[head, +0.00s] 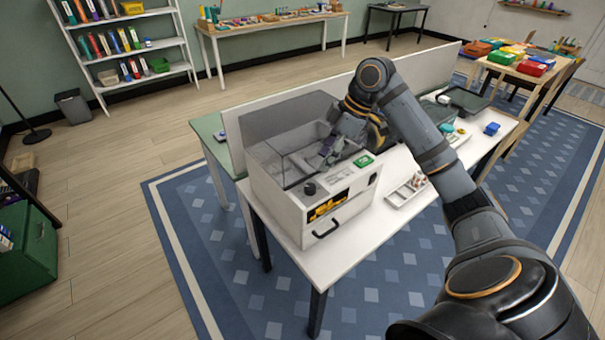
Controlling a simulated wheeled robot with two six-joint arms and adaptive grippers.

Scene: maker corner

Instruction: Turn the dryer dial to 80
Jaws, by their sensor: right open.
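The dryer (288,212) is a white box with a clear lid, standing at the left end of a white table. A black dial (310,188) sits on the left part of its front panel; its setting is too small to read. A small green display (363,160) is at the panel's right. My right gripper (322,163) is open over the top of the dryer, behind the panel and up and right of the dial, apart from the dial. Its fingertips are small and partly blend with the lid. My left gripper is not in view.
The white table (352,232) also bears a white compartment tray (405,192) right of the dryer and a blue container (491,129) farther right. A low partition (290,98) runs behind. Yellow items show in the dryer's front window, above a black handle (326,229).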

